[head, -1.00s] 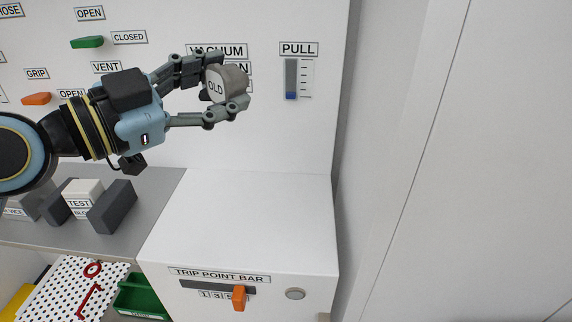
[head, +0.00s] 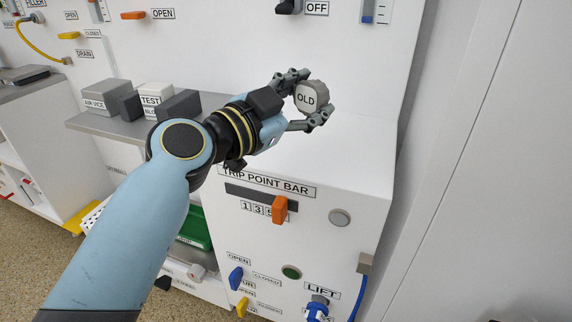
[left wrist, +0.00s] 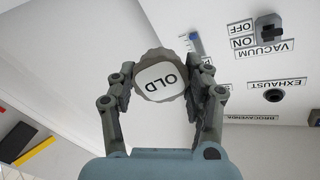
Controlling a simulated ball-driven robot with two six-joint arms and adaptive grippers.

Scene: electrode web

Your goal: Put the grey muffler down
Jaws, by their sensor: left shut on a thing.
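The grey muffler (head: 312,96) is a short round piece with a white face marked OLD. My left gripper (head: 306,103) is shut on it, with one finger on each side. In the head view it is in front of the white cabinet, over the area of the box top (head: 345,150); the exact gap below is hard to tell. In the left wrist view the muffler (left wrist: 160,78) sits between the two fingertips, its OLD face toward the camera. My right gripper is not in view.
A grey shelf (head: 95,125) to the left bears a TEST block (head: 152,92), an AIR VICE block (head: 103,95) and dark blocks. The box front has an orange trip point slider (head: 279,209) and a grey button (head: 340,217). The box top looks clear.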

